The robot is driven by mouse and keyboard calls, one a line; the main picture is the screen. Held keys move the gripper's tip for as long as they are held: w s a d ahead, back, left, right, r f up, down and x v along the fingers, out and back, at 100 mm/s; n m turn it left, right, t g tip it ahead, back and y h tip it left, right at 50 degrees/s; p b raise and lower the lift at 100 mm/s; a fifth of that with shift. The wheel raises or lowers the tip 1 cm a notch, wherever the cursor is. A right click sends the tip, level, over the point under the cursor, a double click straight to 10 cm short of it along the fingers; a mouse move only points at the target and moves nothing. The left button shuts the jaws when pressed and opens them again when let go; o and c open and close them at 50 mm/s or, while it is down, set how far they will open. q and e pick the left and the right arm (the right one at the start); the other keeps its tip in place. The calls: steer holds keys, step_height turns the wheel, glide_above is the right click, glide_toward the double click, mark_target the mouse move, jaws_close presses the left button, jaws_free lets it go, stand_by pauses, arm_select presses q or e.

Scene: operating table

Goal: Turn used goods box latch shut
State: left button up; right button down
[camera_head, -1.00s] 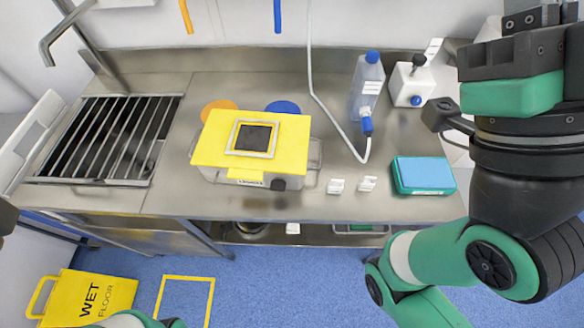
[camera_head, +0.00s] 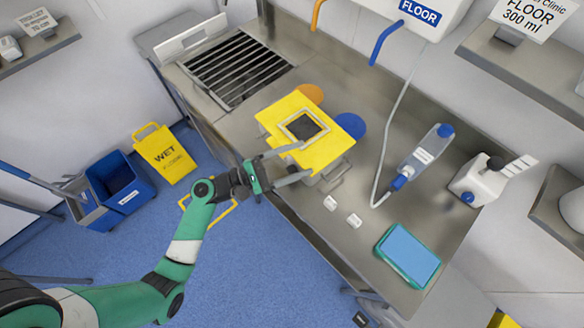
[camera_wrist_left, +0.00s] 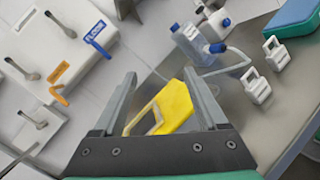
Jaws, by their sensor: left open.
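The used goods box has a yellow lid (camera_head: 328,150) with a grey-framed dark window and a grey body (camera_head: 337,172). It stands near the front edge of the steel counter. The lid looks closed in the head view. My left gripper (camera_head: 307,159) is open in front of the box, its fingers pointing at the box's front side. In the left wrist view the yellow lid (camera_wrist_left: 175,106) shows between the open fingers (camera_wrist_left: 160,78). The latch cannot be made out now; the gripper covers part of the box front. My right gripper is not in view.
Two small white clips (camera_head: 331,202) and a blue-topped teal box (camera_head: 408,256) lie to the right on the counter. A clear bottle (camera_head: 423,157) with a hose stands behind them. Orange (camera_head: 310,93) and blue (camera_head: 350,125) discs are behind the box. A sink grid (camera_head: 237,67) is left.

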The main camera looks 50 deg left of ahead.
mark_target(292, 171)
arm_select(q)
steer(key=s+a+f+n+y+p, duration=0.2)
steer(key=s+a+f+n+y, duration=0.2)
steer(key=s+f+n+y, duration=0.55)
steer(key=w, duration=0.3)
steer(key=w+d+n+h+b, duration=0.1)
steer(key=w, duration=0.1)
steer(key=w+f+n+h, duration=0.1)
steer(key=w, duration=0.2)
steer(key=shift+w+d+n+t+h+b, duration=0.2)
steer(key=shift+w+n+t+h+b, duration=0.1)
steer(key=shift+b, duration=0.1)
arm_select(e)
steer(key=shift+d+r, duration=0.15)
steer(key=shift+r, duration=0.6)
arm_select(q)
steer(key=shift+c, duration=0.2)
jaws_close()
